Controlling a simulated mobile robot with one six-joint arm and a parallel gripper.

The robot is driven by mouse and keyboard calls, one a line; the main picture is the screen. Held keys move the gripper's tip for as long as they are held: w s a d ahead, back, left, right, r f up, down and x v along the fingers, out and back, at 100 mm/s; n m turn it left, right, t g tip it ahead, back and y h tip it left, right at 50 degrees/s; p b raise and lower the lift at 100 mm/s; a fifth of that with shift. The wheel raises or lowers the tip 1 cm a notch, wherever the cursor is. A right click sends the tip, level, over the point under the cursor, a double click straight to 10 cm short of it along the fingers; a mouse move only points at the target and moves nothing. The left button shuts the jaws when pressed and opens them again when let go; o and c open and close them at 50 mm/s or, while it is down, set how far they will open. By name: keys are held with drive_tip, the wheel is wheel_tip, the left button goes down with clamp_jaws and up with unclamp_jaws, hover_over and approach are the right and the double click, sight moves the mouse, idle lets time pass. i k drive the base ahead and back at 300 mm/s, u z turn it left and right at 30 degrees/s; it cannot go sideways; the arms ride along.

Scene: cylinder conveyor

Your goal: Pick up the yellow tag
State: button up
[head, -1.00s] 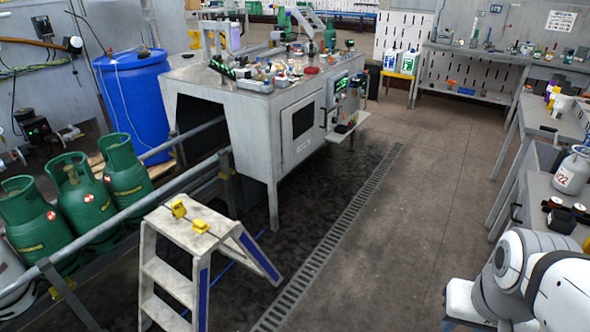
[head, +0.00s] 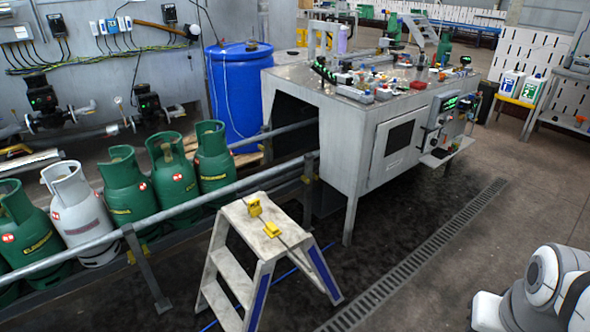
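Two small yellow objects lie on the top of a grey step stool in the head view. One yellow tag-like piece (head: 254,207) is near the back of the top step. The other yellow piece (head: 271,229) is a little nearer and to the right. I cannot tell which of them is the tag. The step stool (head: 240,222) stands beside the conveyor rail. Part of my white and grey arm shows at the lower right, well apart from the stool. My gripper is not in view.
Green cylinders (head: 122,190) and a white cylinder (head: 82,222) stand behind a metal rail (head: 190,204) at left. A grey machine cabinet (head: 340,130) with cluttered top stands behind the stool. A blue barrel (head: 240,95) is further back. Open floor (head: 470,230) lies to the right.

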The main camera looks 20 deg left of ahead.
sight(254, 208)
drive_tip(key=u, duration=0.8)
drive_tip(key=i, duration=1.15)
drive_tip(key=u, duration=0.9)
drive_tip(key=i, duration=0.45)
drive_tip(key=u, duration=0.25)
drive_tip(key=k, duration=0.8)
drive_tip(key=u, duration=0.2)
drive_tip(key=i, duration=0.8)
drive_tip(key=z, duration=0.05)
